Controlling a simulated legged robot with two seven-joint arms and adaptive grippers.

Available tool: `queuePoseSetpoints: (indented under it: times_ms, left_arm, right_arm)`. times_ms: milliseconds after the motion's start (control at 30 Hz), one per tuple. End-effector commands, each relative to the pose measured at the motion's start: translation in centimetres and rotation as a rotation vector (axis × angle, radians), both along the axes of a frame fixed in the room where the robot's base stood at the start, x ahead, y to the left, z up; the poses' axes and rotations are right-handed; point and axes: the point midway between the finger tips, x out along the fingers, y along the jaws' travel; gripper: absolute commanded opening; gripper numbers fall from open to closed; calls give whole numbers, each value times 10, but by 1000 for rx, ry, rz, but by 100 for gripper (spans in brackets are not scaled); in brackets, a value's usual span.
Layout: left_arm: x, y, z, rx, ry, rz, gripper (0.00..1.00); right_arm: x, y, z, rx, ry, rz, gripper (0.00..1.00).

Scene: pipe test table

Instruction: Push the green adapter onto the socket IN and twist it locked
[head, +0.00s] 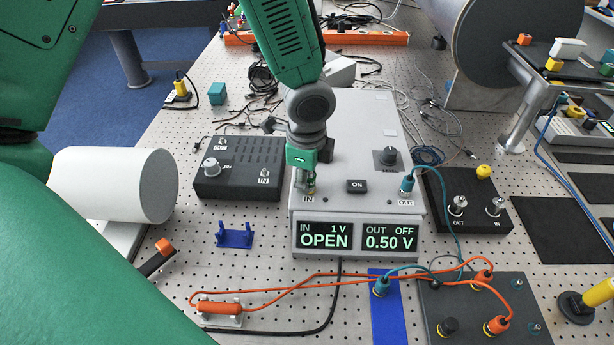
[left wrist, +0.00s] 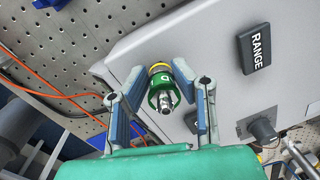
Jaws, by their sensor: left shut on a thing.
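The grey instrument box (head: 345,215) stands mid-table, its socket IN at the front left of the top, under my left gripper (head: 308,183). The display reads IN 1 V OPEN and OUT OFF 0.50 V. The green adapter (left wrist: 160,90), with a metal end toward the camera and a yellow ring behind, sits between the fingers of my left gripper (left wrist: 164,100) in the left wrist view. The gripper is shut on it. In the head view the adapter is mostly hidden at the IN label; I cannot tell how far it is seated or turned. My right gripper is out of view.
A black box (head: 240,165) stands left of the instrument and another (head: 468,205) right. A teal cable plug (head: 407,183) is in OUT. Orange leads (head: 260,292) and a blue holder (head: 234,236) lie in front. A white cylinder (head: 115,183) is at left.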

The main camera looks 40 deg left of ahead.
Motion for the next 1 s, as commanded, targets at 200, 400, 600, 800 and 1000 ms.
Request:
queuePoseSetpoints:
  times_ms: [200, 400, 600, 800, 1000]
  left_arm:
    - [0, 0, -2, 1, 0, 0, 15]
    - [0, 0, -2, 1, 1, -13, 0]
    - [1, 1, 1, -1, 3, -241, 0]
    - [3, 1, -3, -1, 0, -439, 0]
    - [3, 1, -4, 0, 0, -454, 0]
  right_arm:
    - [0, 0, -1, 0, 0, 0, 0]
    - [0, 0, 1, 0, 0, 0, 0]
    - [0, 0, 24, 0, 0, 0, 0]
    - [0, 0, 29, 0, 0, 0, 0]
    - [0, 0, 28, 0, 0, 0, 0]
